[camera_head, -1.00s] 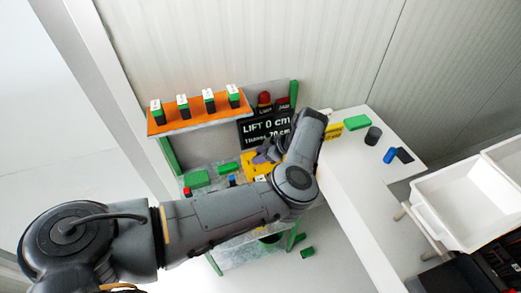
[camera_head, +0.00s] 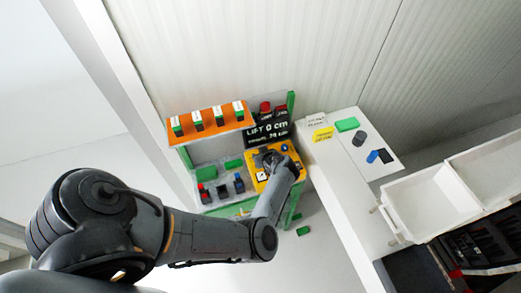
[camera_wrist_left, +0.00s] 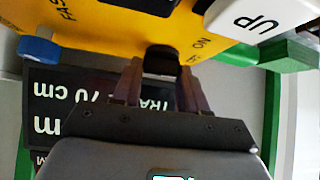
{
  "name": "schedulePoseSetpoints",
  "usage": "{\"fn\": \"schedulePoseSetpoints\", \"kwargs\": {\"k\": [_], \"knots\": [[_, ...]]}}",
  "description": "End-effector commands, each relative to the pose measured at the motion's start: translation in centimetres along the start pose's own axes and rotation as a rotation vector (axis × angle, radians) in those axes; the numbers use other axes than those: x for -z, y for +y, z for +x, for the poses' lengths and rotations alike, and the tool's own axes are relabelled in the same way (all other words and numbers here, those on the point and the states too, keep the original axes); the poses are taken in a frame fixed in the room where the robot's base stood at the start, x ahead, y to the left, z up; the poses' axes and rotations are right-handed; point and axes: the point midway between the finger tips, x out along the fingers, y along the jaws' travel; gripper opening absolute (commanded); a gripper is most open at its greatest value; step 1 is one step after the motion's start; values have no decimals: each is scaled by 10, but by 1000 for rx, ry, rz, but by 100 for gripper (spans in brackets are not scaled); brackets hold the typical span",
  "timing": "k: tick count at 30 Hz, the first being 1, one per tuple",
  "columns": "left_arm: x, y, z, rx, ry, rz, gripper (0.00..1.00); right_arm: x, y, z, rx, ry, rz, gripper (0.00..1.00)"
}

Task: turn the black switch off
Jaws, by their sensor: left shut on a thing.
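The yellow control panel (camera_head: 285,148) sits on the station at the middle of the head view, and its face fills the top of the left wrist view (camera_wrist_left: 110,25). The black switch (camera_wrist_left: 162,62) is on the panel beside the small "ON" lettering. My left gripper (camera_wrist_left: 161,82) is shut on the black switch, one finger on each side. In the head view my left gripper (camera_head: 272,159) is at the panel, and my wrist partly covers it. The switch's exact position is hard to tell. My right gripper is not in view.
A white "UP" button (camera_wrist_left: 262,18) and a blue knob (camera_wrist_left: 40,48) flank the switch. A black "LIFT 0 cm" display (camera_head: 266,132) stands behind the panel. An orange shelf (camera_head: 208,130) is at left, a white table (camera_head: 350,150) at right.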

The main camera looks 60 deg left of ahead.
Motion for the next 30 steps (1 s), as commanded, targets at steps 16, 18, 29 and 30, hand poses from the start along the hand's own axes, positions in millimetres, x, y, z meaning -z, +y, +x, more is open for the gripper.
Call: {"fn": "schedulePoseSetpoints", "kwargs": {"k": [16,18,29,30], "knots": [[2,-1,0,-85,4,84,12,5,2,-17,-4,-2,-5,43],[2,-1,0,-85,4,84,12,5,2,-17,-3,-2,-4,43],[1,-1,0,-84,3,83,53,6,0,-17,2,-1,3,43],[1,-1,0,-84,3,83,53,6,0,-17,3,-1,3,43]]}}
